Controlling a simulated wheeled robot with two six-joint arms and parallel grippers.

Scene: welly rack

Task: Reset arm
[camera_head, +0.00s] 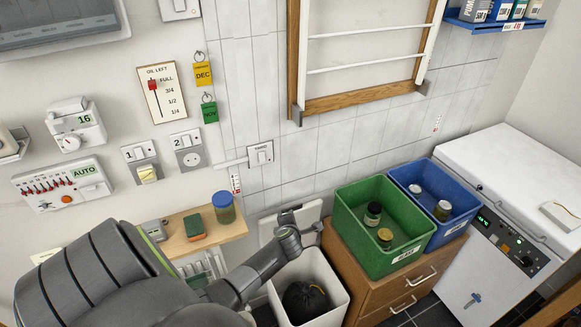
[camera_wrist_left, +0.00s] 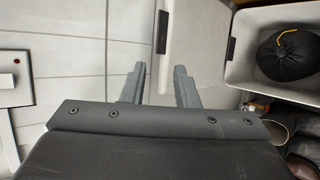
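My left arm reaches in from the left in the head view, with its gripper (camera_head: 303,220) near the wall, above the back of a white bin. In the left wrist view the two fingers of this gripper (camera_wrist_left: 160,84) stand apart with nothing between them. They point toward a light panel and the tiled wall. My right gripper is in neither view.
The white bin (camera_head: 337,283) holds a black bag (camera_head: 304,301). To its right, green (camera_head: 349,229) and blue (camera_head: 455,228) crates with jars stand on a wooden drawer unit (camera_head: 388,295). A small shelf (camera_head: 226,233) holds a jar and a sponge.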

